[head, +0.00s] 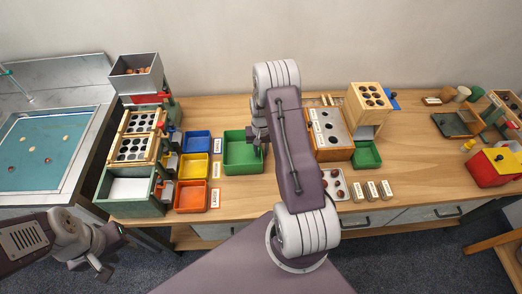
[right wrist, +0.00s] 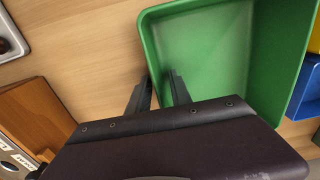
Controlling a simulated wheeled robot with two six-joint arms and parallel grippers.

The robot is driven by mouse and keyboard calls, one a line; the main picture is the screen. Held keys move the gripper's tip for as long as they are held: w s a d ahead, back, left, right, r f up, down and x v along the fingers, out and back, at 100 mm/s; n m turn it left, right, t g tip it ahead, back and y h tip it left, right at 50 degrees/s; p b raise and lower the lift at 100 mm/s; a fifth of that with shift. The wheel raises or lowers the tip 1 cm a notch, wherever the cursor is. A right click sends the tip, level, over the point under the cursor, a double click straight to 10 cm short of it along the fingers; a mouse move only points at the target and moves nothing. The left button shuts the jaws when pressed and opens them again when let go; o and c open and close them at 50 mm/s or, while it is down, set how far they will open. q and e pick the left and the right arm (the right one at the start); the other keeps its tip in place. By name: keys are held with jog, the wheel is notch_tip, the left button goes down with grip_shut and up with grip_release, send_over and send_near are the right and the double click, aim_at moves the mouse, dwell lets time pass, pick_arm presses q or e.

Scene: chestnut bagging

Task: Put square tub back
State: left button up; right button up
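A square green tub (head: 236,165) stands on the wooden table, right of the coloured trays; my right arm covers part of its right side. My right gripper (head: 258,150) is at its right wall. In the right wrist view the tub (right wrist: 215,60) fills the upper right. My right fingers (right wrist: 161,90) straddle its near wall, one outside and one inside. I cannot tell whether they press on the wall. My left gripper (head: 90,267) is low at the left, away from the table top, its fingers apart and empty.
Blue (head: 196,142), yellow (head: 193,167) and orange (head: 191,196) trays stand left of the tub. Right of my right arm are a wooden hole box (head: 330,130), a small green tray (head: 367,155) and a chestnut tray (head: 334,194). Bare table lies in front of the tub.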

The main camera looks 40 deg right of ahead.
notch_tip(320, 180, up, 12)
jog(key=shift+r, duration=0.1)
jog(key=s+a+r+n, duration=0.2)
jog(key=s+a+n, duration=0.1)
jog(key=s+a, duration=0.4)
jog(key=s+a+r+n+t, duration=0.1)
jog(key=s+a+r+n, duration=0.2)
jog(key=s+a, duration=0.4)
jog(key=a, duration=0.3)
jog(key=shift+s, duration=0.25)
jog(key=shift+s+a, duration=0.1)
jog(key=shift+a, duration=0.05)
